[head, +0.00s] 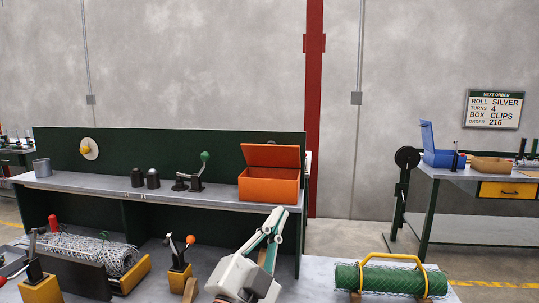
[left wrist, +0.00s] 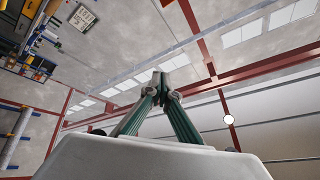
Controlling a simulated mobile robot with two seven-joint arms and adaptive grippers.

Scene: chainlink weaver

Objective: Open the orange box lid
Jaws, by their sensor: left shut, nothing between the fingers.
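The orange box (head: 268,190) stands at the right end of the grey shelf. Its orange lid (head: 272,155) is raised and tilted up at the back, with a dark gap between it and the box front. The box does not show in that view. My right gripper is not in view.
A green mesh roll (head: 375,279) with a yellow handle lies on the front bench at right. A lever tool (head: 195,175) and dark cylinders (head: 145,178) stand left of the box. A blue box (head: 440,157) with its lid up is on the right table (head: 455,173).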

